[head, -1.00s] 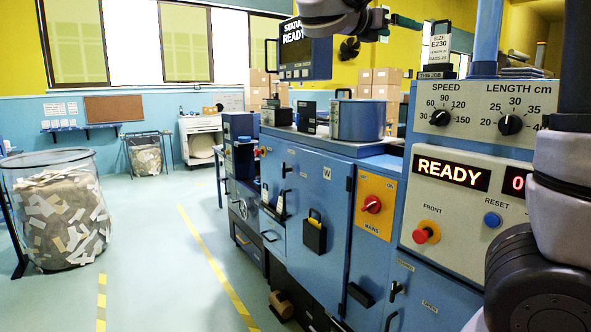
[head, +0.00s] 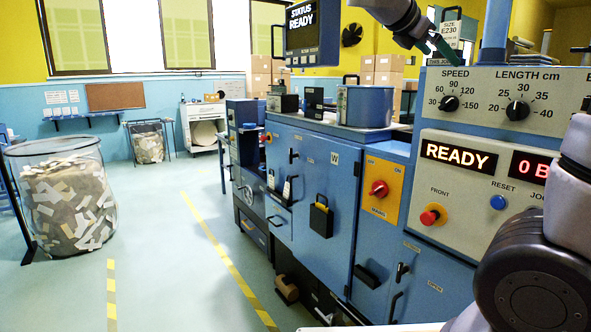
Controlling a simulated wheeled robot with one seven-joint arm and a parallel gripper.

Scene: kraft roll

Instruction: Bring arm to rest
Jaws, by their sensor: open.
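My arm comes in at the top of the head view, with its end in front of the blue machine's upper part. My gripper (head: 442,46) is small and dark with a greenish finger, pointing down and right near the E230 size card (head: 450,33). It is open, and I see nothing held in it. A thicker grey and black part of my arm fills the lower right and hides part of the control panel (head: 470,205). The panel display (head: 458,156) reads READY.
The blue machine (head: 330,180) takes up the middle and right, with a blue pot (head: 364,108) on top and a status screen (head: 303,30) above. A wire bin of paper scraps (head: 70,195) stands at left. The floor (head: 160,230) between is clear, with yellow lines.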

